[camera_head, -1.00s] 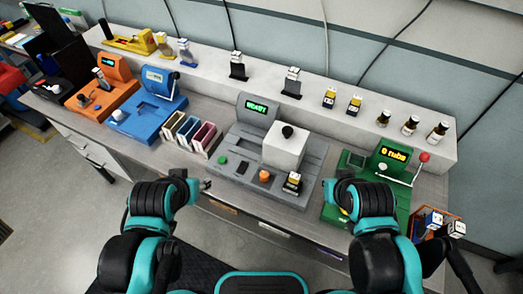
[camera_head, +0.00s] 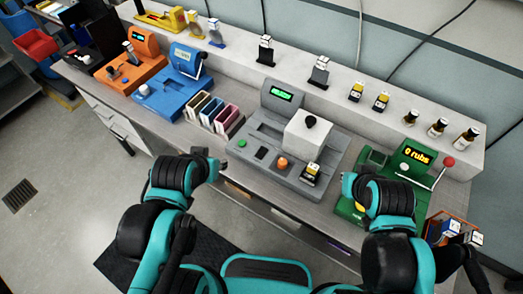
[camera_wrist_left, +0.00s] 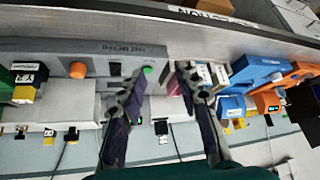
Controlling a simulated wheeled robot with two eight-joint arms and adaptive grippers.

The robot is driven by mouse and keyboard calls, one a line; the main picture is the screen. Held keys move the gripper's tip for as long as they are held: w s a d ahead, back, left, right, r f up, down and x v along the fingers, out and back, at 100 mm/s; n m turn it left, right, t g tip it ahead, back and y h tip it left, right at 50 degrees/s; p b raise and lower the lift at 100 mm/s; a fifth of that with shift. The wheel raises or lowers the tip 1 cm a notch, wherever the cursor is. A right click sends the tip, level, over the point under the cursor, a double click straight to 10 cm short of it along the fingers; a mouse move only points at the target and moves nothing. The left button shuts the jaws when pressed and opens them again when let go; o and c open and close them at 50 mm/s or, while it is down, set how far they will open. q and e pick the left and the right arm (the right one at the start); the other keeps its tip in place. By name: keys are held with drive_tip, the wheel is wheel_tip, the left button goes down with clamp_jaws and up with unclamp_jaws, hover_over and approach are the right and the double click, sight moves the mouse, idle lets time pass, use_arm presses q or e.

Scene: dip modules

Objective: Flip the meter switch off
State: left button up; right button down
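No meter is clearly labelled; I cannot tell which machine it is. The grey machine (camera_head: 330,150) in the middle of the bench has a lit green display (camera_head: 282,92), a green button (camera_head: 241,143), a dark switch (camera_head: 261,153) and an orange knob (camera_head: 282,162). In the left wrist view the dark switch (camera_wrist_left: 115,69) and green button (camera_wrist_left: 147,70) show near the fingers. The switch's position is too small to read. My left gripper (camera_wrist_left: 160,80) is open and empty, in front of the bench. My right gripper (camera_head: 347,185) is by the green machine (camera_head: 375,158); its fingers are unclear.
Orange (camera_head: 130,75) and blue (camera_head: 180,85) machines with displays stand at left. Slotted bins (camera_head: 214,112) sit left of the grey machine. Several small bottles and blocks line the back shelf (camera_head: 340,98). An orange-framed box (camera_head: 447,222) stands at the right edge.

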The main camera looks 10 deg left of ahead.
use_arm(q)
drive_tip(key=shift+w+d+r, duration=0.1)
drive_tip(key=shift+w+r, duration=0.05)
drive_tip(key=shift+r, duration=0.1)
clamp_jaws()
drive_tip(key=w+d+r+n+g+p, duration=0.5)
drive_tip(key=w+d+n+p, duration=0.5)
drive_tip(key=n, duration=0.3)
drive_tip(key=shift+w+d+g+h+p, duration=0.2)
drive_tip(key=shift+w+g+h+p, duration=0.15)
drive_tip(key=shift+w, duration=0.35)
